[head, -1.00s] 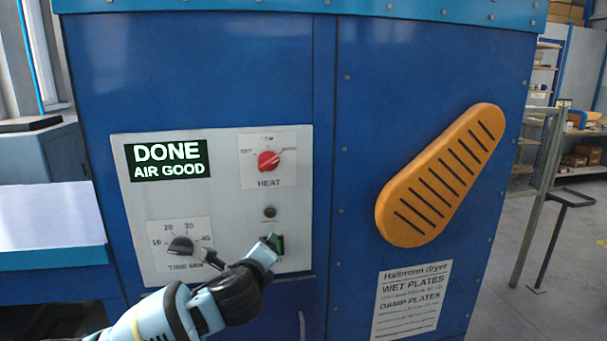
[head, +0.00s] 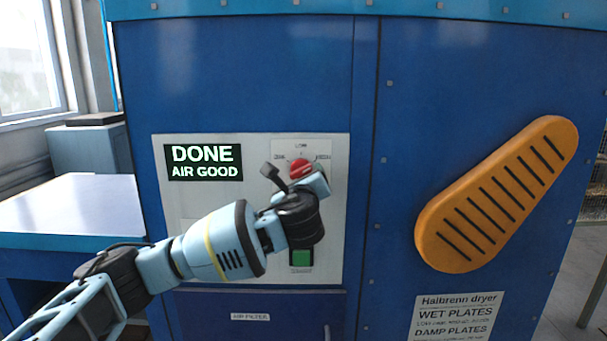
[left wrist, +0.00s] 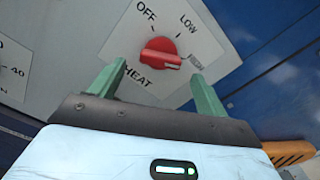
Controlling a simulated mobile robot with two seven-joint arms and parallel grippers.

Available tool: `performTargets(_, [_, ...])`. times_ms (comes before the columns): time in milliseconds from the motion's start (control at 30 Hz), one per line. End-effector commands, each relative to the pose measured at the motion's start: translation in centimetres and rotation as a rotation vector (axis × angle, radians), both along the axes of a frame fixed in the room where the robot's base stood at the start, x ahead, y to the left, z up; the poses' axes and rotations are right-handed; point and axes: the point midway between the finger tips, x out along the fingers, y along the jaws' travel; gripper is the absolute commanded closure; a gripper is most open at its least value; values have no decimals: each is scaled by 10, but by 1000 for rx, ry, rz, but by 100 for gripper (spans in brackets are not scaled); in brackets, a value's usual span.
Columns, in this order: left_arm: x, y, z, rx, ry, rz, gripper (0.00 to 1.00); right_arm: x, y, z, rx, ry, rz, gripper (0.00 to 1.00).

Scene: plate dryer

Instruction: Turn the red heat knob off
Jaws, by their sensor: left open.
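My left gripper (left wrist: 157,72) is open and empty. Its two green fingers stand on either side of the knob's near side, apart from it. In the head view my left gripper (head: 294,178) covers the knob's lower part. My right gripper is not in view.
The lit display (head: 204,162) reads "DONE AIR GOOD". A green button (head: 301,258) is below my gripper. A pale table (head: 75,212) is at the left.

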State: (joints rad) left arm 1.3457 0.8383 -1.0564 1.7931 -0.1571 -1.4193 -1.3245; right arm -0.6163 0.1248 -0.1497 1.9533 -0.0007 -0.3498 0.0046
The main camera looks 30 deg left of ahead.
Motion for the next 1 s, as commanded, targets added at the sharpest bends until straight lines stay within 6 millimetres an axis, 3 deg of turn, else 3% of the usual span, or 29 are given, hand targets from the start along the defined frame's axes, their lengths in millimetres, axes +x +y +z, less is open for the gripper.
performTargets(333, [40,24,-2,-2,3,2,24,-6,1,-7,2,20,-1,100])
performTargets(767, [47,29,-1,-3,0,-1,24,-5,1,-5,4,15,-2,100])
performTargets(1000, [47,29,-1,-2,0,-1,52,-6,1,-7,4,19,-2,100])
